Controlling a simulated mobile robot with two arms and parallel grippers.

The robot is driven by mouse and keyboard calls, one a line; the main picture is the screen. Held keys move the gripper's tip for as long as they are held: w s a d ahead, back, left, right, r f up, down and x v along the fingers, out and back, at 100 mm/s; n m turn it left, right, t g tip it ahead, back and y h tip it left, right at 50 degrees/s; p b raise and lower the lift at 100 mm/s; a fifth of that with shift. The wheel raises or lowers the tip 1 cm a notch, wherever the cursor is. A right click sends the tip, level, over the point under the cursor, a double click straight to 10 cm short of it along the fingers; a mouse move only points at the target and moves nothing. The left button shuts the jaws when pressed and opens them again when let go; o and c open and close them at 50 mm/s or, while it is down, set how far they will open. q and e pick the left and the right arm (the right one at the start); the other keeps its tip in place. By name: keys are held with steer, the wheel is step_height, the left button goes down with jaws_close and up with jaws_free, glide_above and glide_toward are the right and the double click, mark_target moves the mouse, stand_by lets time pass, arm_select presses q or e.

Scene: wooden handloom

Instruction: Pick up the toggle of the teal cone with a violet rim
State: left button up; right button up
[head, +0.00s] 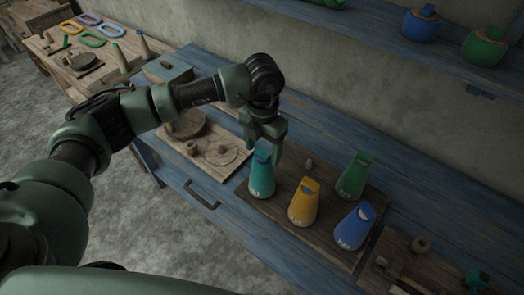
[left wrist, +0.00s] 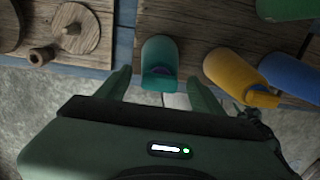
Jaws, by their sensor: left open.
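The teal cone (head: 261,182) stands on a dark wooden board, and a bluish violet rim shows near its top. It also shows in the left wrist view (left wrist: 159,52). My left gripper (head: 264,149) is open and points down at the top of this cone. In the left wrist view its two fingers (left wrist: 160,90) lie to either side of the cone's near end, with nothing clearly gripped. The toggle is too small and dark to make out. My right gripper is not in view.
Close to the right stand a yellow cone (head: 303,206), a green cone (head: 354,179) and a blue cone (head: 354,230). A board with wooden discs (head: 221,152) lies to the left. A blue shelf (head: 400,42) with pots runs along the wall.

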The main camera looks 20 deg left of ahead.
arm_select(q)
steer(key=c, duration=1.4)
steer(key=shift+r, duration=0.1)
